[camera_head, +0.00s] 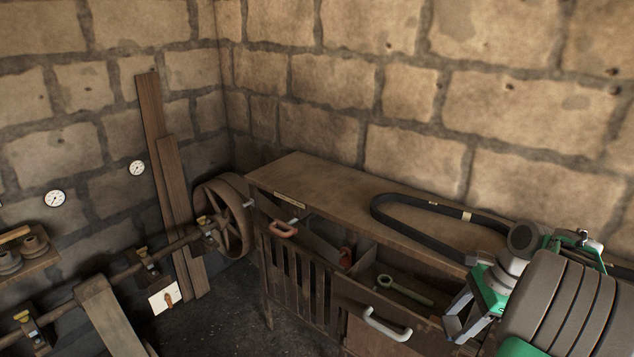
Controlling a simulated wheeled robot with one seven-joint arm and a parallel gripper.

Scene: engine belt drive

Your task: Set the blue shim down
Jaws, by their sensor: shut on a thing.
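My gripper (463,318) is at the lower right, pointing down and left, in front of the workbench and beside its open drawer. Its fingers are shut on what I take to be the blue shim. The shim itself is too small or hidden behind the fingers to make out. No blue shim can be made out on the bench, in the drawers or on the floor.
The workbench (308,176) bears a black belt loop (403,222). An open drawer holds a green wrench (405,290); a grey handle (387,325) is on its front. Left stand a spoked wheel (226,222) and a shaft (118,272). The bench top's left part is bare.

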